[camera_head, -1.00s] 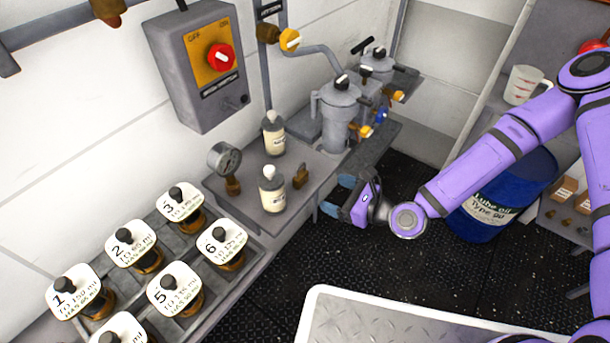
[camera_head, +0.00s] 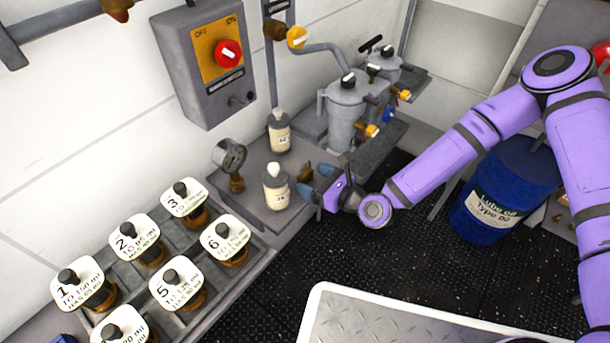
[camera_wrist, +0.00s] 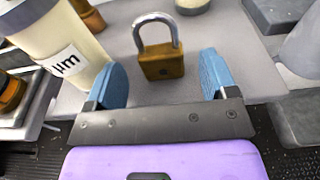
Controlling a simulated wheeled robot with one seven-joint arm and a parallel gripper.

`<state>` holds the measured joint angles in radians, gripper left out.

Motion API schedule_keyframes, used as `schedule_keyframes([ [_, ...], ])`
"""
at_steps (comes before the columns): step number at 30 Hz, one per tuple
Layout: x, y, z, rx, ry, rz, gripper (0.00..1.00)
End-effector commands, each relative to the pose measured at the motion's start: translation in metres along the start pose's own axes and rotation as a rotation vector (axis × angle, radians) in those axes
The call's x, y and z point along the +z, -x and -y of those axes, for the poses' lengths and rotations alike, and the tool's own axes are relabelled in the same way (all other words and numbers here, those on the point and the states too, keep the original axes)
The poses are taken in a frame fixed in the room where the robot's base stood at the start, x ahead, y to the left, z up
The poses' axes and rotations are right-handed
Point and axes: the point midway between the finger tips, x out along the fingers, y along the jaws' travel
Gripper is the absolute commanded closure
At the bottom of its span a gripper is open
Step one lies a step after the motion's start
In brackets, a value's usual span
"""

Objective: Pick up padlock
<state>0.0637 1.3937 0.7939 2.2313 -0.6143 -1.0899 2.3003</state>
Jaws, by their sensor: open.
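The padlock (camera_wrist: 162,64) has a brass body and a silver shackle. In the wrist view it stands on the grey shelf, ahead of and between the two blue fingers. In the head view the padlock (camera_head: 304,171) is small and partly hidden, just beyond my fingers. My gripper (camera_wrist: 160,82) is open and empty, with one finger to each side of the padlock's line and a gap in front of it. In the head view my gripper (camera_head: 312,184) reaches in over the shelf edge from the right.
A white bottle (camera_head: 276,188) stands close to the left finger; another bottle (camera_head: 279,133) stands behind. A pressure gauge (camera_head: 230,157) is further left. A grey pump unit (camera_head: 346,110) stands to the right. A rack of labelled jars (camera_head: 258,258) is at the front left.

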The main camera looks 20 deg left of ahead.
Motion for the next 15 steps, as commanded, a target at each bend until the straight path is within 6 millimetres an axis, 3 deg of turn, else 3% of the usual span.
schedule_keyframes([
  [6, 0.002, -0.027, 0.001, 0.001, 0.003, 0.001, 0.21],
  [15, 0.001, -0.033, 0.001, 0.000, 0.000, 0.000, 0.21],
])
